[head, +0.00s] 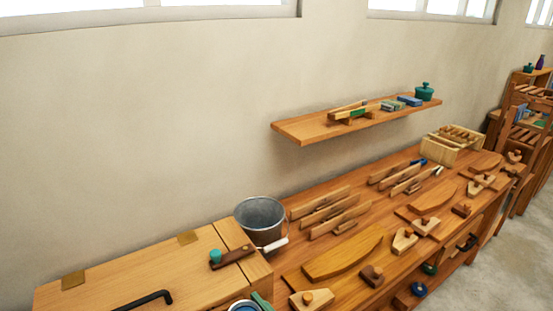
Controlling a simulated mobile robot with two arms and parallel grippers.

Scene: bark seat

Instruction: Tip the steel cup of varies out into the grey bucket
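The grey bucket (262,236) stands upright at the back left of the wooden workbench, close to the wall, with its mouth open upward. A white grip on its wire handle (276,244) hangs at its front right. I see no contents in the part of its inside that shows. A round rim with a bluish inside (243,307) is cut off by the bottom edge. It may be the steel cup, but I cannot tell, and its contents are not clear. Neither of my grippers is in view.
A wooden chest or box (130,275) with a black handle (146,299) fills the lower left. A brown tool with a teal knob (216,256) lies beside the bucket. Curved boards (345,256) and wooden planes crowd the bench. A wall shelf (300,127) is above.

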